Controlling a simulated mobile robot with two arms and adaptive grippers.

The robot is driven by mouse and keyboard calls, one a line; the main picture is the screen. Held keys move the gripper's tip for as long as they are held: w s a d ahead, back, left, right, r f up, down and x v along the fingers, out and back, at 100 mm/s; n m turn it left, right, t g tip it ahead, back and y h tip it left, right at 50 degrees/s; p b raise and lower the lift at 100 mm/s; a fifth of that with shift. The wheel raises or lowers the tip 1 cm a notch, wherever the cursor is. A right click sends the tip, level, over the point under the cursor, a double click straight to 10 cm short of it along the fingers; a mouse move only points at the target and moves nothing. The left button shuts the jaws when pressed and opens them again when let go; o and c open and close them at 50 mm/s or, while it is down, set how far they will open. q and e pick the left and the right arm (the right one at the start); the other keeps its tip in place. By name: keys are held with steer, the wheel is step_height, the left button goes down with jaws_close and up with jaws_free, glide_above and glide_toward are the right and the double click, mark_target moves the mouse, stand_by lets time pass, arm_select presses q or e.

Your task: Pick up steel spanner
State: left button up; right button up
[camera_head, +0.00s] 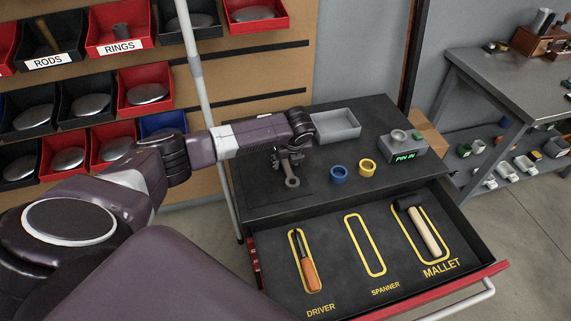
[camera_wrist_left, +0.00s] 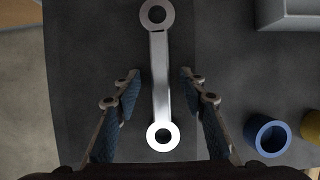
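The steel spanner (camera_wrist_left: 161,75) lies on the dark cabinet top, a bright bar with a ring at each end. In the left wrist view my left gripper (camera_wrist_left: 158,82) is open, one finger on each side of the spanner, with gaps on both sides. In the head view the left gripper (camera_head: 286,160) is over the left part of the top; one spanner ring (camera_head: 292,182) shows beside it and the rest is hidden. The spanner outline (camera_head: 365,245) in the open drawer is empty. My right gripper is not in view.
A blue ring (camera_head: 338,174), a yellow ring (camera_head: 367,167), a grey tray (camera_head: 337,125) and a "PIN IN" device (camera_head: 402,147) stand on the top. The open drawer (camera_head: 300,237) below holds a driver (camera_head: 305,262) and a mallet (camera_head: 422,228). Bins line the wall at left.

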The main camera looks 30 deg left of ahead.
arm_select(q)
jaws_close()
steer(key=shift+w+r, duration=0.1)
steer(key=shift+r, duration=0.05)
